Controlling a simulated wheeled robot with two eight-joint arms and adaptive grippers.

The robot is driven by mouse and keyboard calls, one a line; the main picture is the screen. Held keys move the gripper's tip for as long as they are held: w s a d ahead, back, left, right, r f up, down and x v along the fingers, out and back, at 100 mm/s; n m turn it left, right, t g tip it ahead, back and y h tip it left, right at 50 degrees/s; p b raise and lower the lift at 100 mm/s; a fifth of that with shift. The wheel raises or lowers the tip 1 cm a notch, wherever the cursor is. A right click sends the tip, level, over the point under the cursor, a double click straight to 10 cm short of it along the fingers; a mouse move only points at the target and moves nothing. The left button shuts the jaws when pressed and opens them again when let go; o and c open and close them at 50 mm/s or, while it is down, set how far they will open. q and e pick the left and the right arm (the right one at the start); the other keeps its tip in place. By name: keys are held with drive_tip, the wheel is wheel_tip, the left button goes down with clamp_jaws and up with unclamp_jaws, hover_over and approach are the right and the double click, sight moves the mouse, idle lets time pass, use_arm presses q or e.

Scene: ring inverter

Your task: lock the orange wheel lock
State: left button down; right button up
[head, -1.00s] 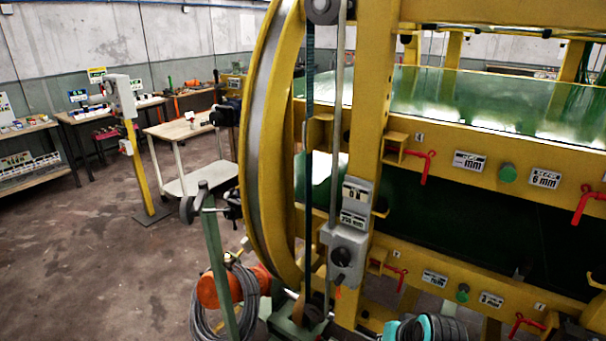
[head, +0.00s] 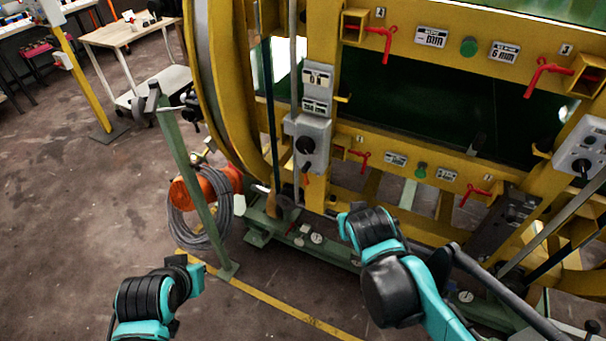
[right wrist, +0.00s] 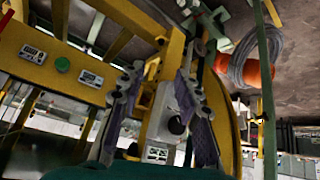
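I cannot tell for certain which part is the orange wheel lock. A small orange-red lever (head: 306,179) hangs under the grey control box (head: 308,140) beside the large yellow wheel (head: 232,110). A larger orange cylinder (head: 182,192) with a grey cable coil sits at the wheel's foot; it also shows in the right wrist view (right wrist: 258,74). My right gripper (right wrist: 152,112) has its two fingers spread apart with nothing between them. The grey box with its black knob (right wrist: 176,124) shows beyond them, apart from the fingers. My left gripper is not seen; only the left arm shows, at lower left.
A green post (head: 190,180) stands in front of the wheel. Red handles (head: 384,42) line the yellow frame. A green base rail (head: 315,243) runs low along the machine. A wooden-topped table (head: 128,32) stands at the back left.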

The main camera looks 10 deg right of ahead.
drive_tip(key=w+a+f+m+t+h+b, duration=0.1)
drive_tip(key=w+a+f+t+h+b, duration=0.2)
drive_tip(key=w, duration=1)
drive_tip(key=m+t+h, duration=0.1)
drive_tip(key=m+t, duration=0.1)
approach(305, 179)
drive_tip(key=w, duration=0.2)
drive_tip(key=x, duration=0.2)
drive_tip(key=b+x, duration=0.1)
drive_tip(key=x, duration=0.1)
drive_tip(key=b+x, duration=0.1)
drive_tip(key=x, duration=0.1)
drive_tip(key=shift+s+d+f, duration=0.15)
drive_tip(key=shift+d+f, duration=0.25)
drive_tip(key=shift+w+d+f+b, duration=0.15)
drive_tip(key=shift+w+d+b, duration=0.15)
drive_tip(key=shift+w, duration=0.25)
clamp_jaws()
